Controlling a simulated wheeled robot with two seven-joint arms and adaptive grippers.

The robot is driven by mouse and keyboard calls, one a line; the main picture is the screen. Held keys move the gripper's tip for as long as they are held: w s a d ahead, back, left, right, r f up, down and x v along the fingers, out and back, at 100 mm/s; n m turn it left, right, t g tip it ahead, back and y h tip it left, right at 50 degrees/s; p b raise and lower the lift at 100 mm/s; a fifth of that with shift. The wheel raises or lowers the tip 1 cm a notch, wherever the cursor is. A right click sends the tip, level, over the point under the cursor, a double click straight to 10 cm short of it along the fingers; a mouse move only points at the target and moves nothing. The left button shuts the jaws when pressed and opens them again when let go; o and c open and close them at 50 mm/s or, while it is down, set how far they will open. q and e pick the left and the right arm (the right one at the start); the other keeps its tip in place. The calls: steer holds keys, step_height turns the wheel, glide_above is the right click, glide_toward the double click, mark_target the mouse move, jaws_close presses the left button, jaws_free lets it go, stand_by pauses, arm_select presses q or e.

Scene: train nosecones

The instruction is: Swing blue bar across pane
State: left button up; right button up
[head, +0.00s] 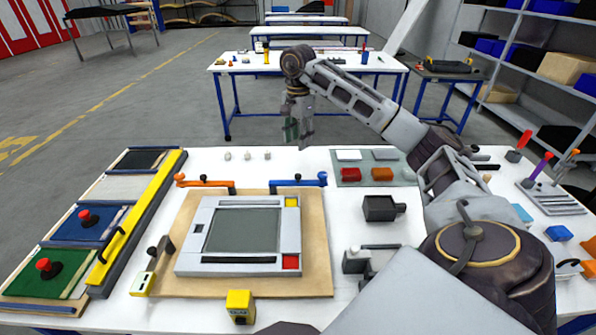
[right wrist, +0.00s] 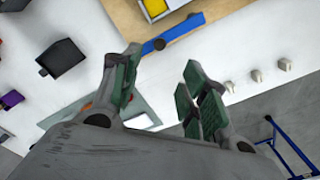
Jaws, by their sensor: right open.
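The blue bar (head: 298,183) lies at the far right corner of the framed panel, pointing outward to the right with a dark knob. The pane (head: 243,231) is a grey-green rectangle in a light grey frame on a wooden board, and the bar is off it. My right gripper (head: 298,132) hangs above the table's far edge, beyond the bar, open and empty. In the right wrist view the blue bar (right wrist: 172,33) shows past the open fingers (right wrist: 160,65), apart from them. My left gripper is not in view.
An orange bar (head: 205,183) sits at the panel's far left corner. A yellow rail (head: 140,215) lies left of the panel. A dark grey box (head: 380,208) and a tray of coloured blocks (head: 374,168) stand right of it. Small white knobs (head: 247,155) line the far edge.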

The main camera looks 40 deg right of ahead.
mark_target(298, 175)
steer(key=shift+s+r, duration=0.1)
steer(key=shift+f+p, duration=0.4)
steer(key=shift+f, duration=6.6)
jaws_close()
